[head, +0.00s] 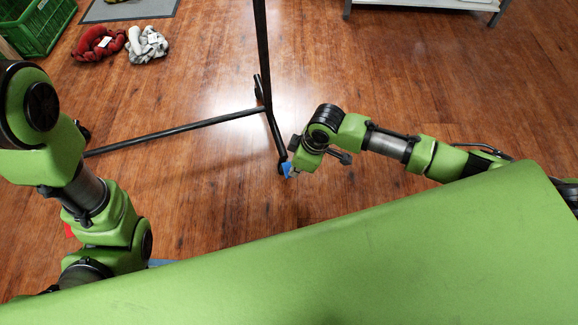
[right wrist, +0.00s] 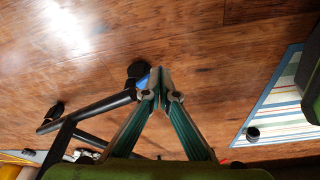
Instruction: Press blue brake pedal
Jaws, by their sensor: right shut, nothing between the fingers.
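The blue brake pedal (head: 287,169) shows as a small blue piece at a black caster, at the end of a leg of a black stand (head: 264,60). In the right wrist view the blue pedal (right wrist: 143,82) is partly hidden behind my fingers, just left of their tips, beside the dark caster (right wrist: 138,70). My right gripper (right wrist: 161,76) is shut and empty, its fingertips close together. In the head view its hand is right at the pedal; I cannot tell whether it touches. My left arm shows at the left, but its gripper is not visible.
Stand legs (head: 180,130) stretch across the floor to the left. Red (head: 98,43) and grey (head: 147,45) bundles lie near a green crate (head: 38,25). A white shelf (head: 430,4) stands at the back. A striped mat (right wrist: 275,105) lies right in the wrist view. Floor behind my right arm is clear.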

